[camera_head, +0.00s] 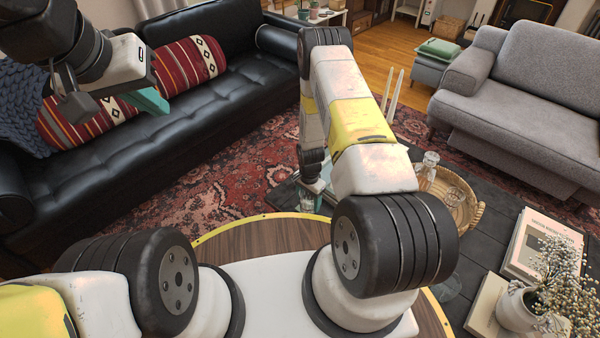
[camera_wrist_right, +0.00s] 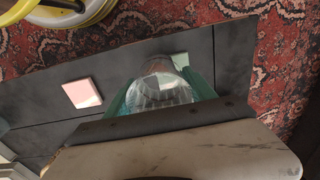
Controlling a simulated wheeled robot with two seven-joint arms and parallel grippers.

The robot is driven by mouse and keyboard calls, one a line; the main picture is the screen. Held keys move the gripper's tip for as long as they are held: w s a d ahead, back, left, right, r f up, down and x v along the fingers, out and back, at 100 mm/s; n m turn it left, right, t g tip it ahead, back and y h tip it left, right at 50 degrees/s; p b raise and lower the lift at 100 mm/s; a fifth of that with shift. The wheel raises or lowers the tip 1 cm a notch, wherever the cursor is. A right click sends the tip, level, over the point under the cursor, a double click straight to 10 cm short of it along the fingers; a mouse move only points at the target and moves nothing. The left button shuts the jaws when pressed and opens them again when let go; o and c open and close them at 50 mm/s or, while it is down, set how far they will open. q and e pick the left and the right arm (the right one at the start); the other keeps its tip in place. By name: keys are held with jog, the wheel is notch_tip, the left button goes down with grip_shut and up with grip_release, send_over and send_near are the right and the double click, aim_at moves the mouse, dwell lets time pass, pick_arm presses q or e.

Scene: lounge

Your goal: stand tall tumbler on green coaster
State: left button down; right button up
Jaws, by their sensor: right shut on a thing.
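My right gripper (camera_wrist_right: 160,84) shows in the right wrist view with its teal fingers shut on the clear tall tumbler (camera_wrist_right: 160,92), one finger on each side. A pale green square, apparently the green coaster (camera_wrist_right: 181,60), lies on the dark table just beyond the tumbler and is partly hidden by it and a finger. I cannot tell whether the tumbler touches the table or coaster. In the head view my right arm hides most of that hand. My left gripper (camera_head: 120,104) hangs at the upper left, away from the table; its finger gap is unclear.
A pink coaster (camera_wrist_right: 82,92) lies on the dark table (camera_wrist_right: 50,128), left of the tumbler. In the head view a wicker tray (camera_head: 468,215) with glassware, white candles (camera_head: 391,92), books (camera_head: 543,243) and a flower vase (camera_head: 518,309) stand to the right.

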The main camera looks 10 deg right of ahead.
aim_at(307, 199)
jog(key=w, duration=0.2)
jog(key=shift+w+d+f, duration=0.1)
jog(key=shift+w+f, duration=0.05)
jog(key=shift+w, duration=0.25)
jog(key=shift+w+f, duration=0.2)
jog(key=shift+f, duration=1.55)
jog(key=shift+f, duration=0.15)
jog(key=o, duration=1.7)
jog(key=shift+c, duration=0.2)
